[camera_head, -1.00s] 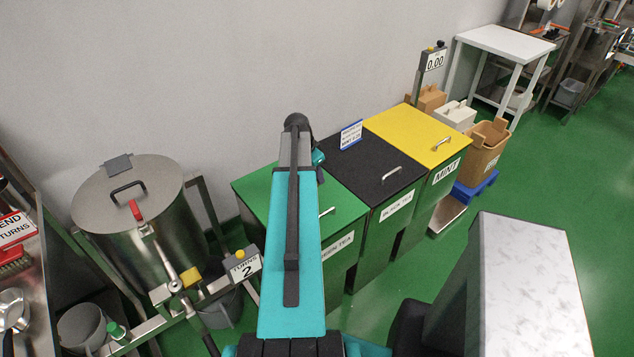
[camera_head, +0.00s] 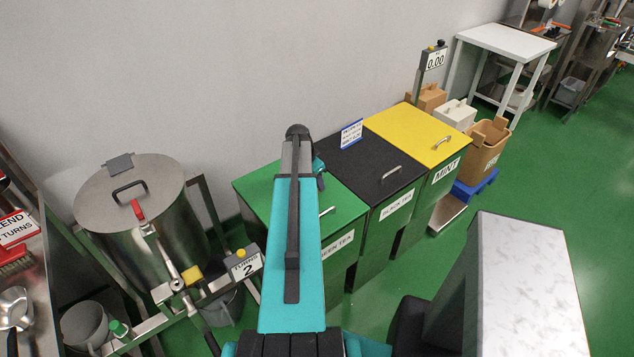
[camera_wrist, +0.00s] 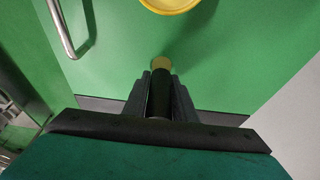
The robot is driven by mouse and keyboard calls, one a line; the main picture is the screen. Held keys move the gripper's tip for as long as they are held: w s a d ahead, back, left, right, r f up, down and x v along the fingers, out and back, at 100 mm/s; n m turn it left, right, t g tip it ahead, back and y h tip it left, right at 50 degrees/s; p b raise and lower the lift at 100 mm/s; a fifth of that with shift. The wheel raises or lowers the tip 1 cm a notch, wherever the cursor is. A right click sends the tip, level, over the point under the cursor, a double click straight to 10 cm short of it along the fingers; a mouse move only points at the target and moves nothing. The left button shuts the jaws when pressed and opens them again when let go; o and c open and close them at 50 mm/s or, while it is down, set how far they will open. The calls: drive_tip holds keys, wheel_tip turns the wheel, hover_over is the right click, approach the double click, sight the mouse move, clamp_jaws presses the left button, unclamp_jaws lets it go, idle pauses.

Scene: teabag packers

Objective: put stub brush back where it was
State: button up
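In the wrist view my gripper (camera_wrist: 159,90) has both dark fingers pressed along the sides of a dark, short cylinder with a tan tip (camera_wrist: 160,63), which looks like the stub brush. It points away from the wrist, over a green surface. In the head view my arm hides the gripper and the held piece. The green tea bin (camera_head: 262,195) stands just beyond and beside my arm, with its lid shut. A metal handle (camera_wrist: 62,28) shows on the green surface in the wrist view.
A yellow round rim (camera_wrist: 170,6) shows at the top of the wrist view. The black tea bin (camera_head: 370,160) and mint bin (camera_head: 410,130) stand to the right. A steel drum (camera_head: 140,215) with a crank stands left. A red-bristled brush (camera_head: 14,262) lies on the left bench.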

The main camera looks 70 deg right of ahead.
drive_tip(key=shift+o, duration=1.3)
drive_tip(key=shift+r, duration=0.15)
drive_tip(key=shift+r, duration=0.1)
drive_tip(key=b+v, duration=0.3)
drive_tip(key=v, duration=0.8)
drive_tip(key=shift+a+r, duration=0.15)
drive_tip(key=shift+r, duration=0.25)
drive_tip(key=shift+w, duration=0.1)
